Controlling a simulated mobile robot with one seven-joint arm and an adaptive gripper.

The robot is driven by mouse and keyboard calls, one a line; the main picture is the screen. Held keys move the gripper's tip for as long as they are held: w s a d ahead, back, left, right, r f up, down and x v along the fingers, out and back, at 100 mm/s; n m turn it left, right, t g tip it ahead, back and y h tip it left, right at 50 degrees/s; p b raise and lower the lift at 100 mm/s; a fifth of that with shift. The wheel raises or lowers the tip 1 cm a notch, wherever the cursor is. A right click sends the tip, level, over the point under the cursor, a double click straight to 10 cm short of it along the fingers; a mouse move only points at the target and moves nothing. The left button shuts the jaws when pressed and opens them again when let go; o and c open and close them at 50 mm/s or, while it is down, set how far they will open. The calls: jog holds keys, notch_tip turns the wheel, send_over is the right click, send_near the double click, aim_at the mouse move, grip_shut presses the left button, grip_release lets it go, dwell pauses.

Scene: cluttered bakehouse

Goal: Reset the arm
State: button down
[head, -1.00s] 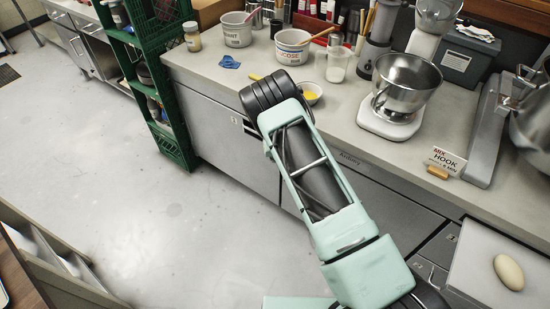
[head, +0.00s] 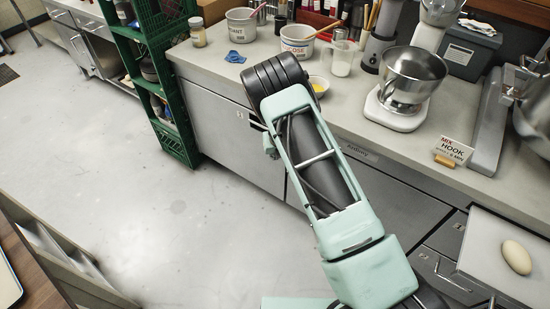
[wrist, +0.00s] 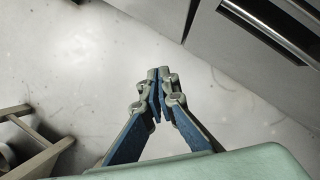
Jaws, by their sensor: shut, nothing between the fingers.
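My gripper (wrist: 158,98) shows in the wrist view with its two blue and grey fingers meeting at the tips, shut and empty. It hangs over the bare grey floor, left of the steel cabinet front (wrist: 262,50). In the head view my arm reaches up from the bottom right towards the counter, and most of my gripper is hidden behind its links.
The counter (head: 400,150) carries a steel-bowl mixer (head: 408,85), a measuring jug (head: 342,60), white tubs (head: 298,42) and a sign (head: 452,148). Green crates (head: 172,135) stand left. The floor (head: 130,200) is clear.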

jog(key=a+v, duration=0.2)
jog(key=v, duration=0.5)
jog(key=shift+r, duration=0.45)
